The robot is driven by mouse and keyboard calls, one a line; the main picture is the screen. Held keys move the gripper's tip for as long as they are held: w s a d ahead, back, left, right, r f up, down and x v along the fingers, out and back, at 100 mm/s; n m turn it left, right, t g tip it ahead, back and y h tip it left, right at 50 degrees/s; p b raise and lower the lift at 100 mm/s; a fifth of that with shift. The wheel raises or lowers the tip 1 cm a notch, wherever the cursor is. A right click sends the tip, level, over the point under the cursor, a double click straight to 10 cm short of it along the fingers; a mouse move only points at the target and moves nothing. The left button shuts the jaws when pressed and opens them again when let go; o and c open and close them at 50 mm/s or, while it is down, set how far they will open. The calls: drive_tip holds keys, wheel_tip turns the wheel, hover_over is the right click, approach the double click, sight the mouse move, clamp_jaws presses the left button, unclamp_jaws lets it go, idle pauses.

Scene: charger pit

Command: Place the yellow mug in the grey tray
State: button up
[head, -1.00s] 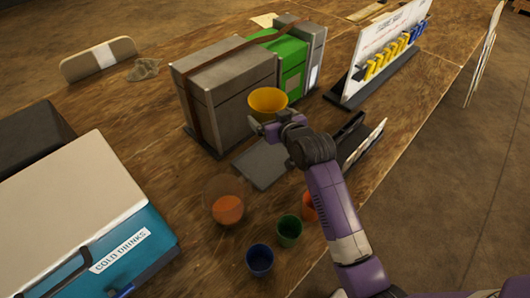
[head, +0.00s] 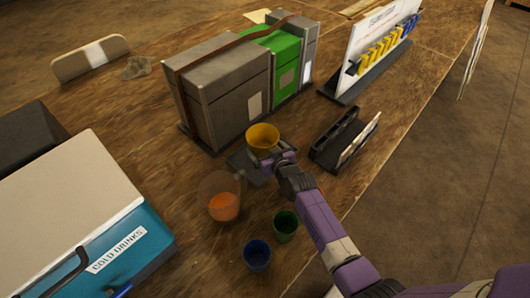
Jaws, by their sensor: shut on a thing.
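The yellow mug (head: 263,137) is upright, with its open top facing me. My gripper (head: 270,156) is shut on its near side. The mug is over or on the flat grey tray (head: 238,160), which lies on the table in front of the grey boxes. The mug and my gripper hide much of the tray. I cannot tell whether the mug's base touches it.
Grey and green boxes (head: 228,98) stand just behind the mug. A clear cup with orange contents (head: 222,205), a green cup (head: 286,226) and a blue cup (head: 257,255) stand nearer. A black holder (head: 335,138) is to the right. A cooler (head: 110,240) fills the left.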

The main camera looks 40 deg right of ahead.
drive_tip(key=shift+f, duration=0.9)
drive_tip(key=shift+f+b, duration=0.25)
drive_tip(key=shift+b, duration=0.1)
drive_tip(key=o, duration=1.5)
drive_tip(key=shift+c, duration=0.2)
drive_tip(key=shift+r, duration=0.15)
drive_tip(key=shift+s+r+p, duration=0.15)
drive_tip(key=shift+s+p, duration=0.05)
drive_tip(key=shift+p, duration=0.2)
drive_tip(key=p+v, duration=0.1)
drive_tip(key=v, duration=0.6)
drive_tip(key=shift+s+a, duration=0.1)
